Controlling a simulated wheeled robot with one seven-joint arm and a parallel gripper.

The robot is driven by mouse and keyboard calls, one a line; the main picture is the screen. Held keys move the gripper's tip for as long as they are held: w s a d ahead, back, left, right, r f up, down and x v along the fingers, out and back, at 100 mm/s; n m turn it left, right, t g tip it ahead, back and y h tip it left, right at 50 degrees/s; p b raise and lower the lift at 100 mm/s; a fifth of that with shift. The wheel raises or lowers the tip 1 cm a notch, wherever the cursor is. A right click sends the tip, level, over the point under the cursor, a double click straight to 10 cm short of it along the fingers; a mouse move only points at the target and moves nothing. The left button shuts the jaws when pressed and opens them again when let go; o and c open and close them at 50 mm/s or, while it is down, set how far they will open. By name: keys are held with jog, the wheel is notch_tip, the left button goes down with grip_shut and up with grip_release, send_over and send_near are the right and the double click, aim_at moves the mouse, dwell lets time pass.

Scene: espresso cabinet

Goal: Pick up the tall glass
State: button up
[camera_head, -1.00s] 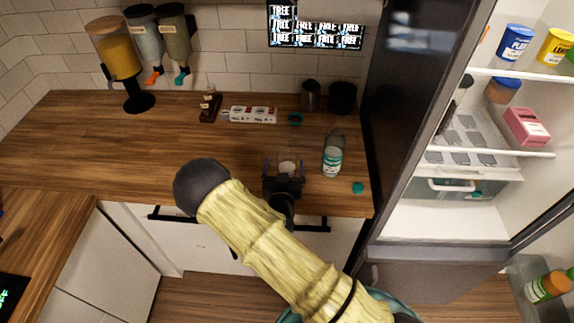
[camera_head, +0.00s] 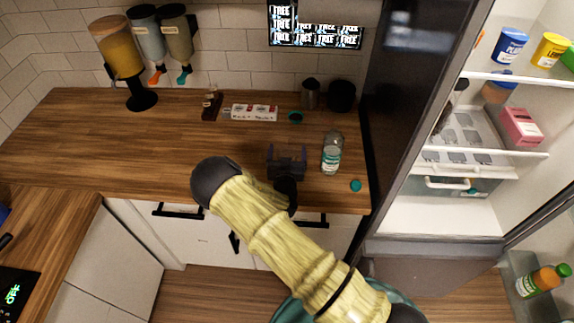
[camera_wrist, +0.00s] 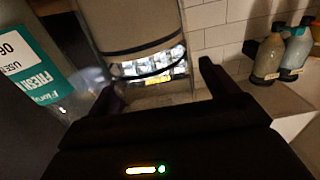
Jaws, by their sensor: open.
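My gripper (camera_head: 287,150) is open above the front part of the wooden counter, left of a clear bottle with a teal label (camera_head: 332,152). In the wrist view its two fingers (camera_wrist: 157,78) are apart, with no object clearly held between them. I cannot make out the tall glass for certain in the head view; my gripper may hide it. In the wrist view a faint clear shape (camera_wrist: 92,80) shows beside the left finger, near the labelled bottle (camera_wrist: 45,70). It may be glass, but it is too blurred to tell.
A teal cap (camera_head: 356,185) lies near the counter's front right edge. The open fridge (camera_head: 455,205) stands at the right. A dark bottle (camera_head: 212,103), a white box (camera_head: 254,112) and dark canisters (camera_head: 342,96) stand at the back. The counter's left part (camera_head: 130,150) is clear.

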dwell(0.4)
jog(key=c, duration=1.6)
jog(key=shift+r, duration=0.2)
jog(key=shift+r+b, duration=1.7)
jog(key=shift+r, duration=3.05)
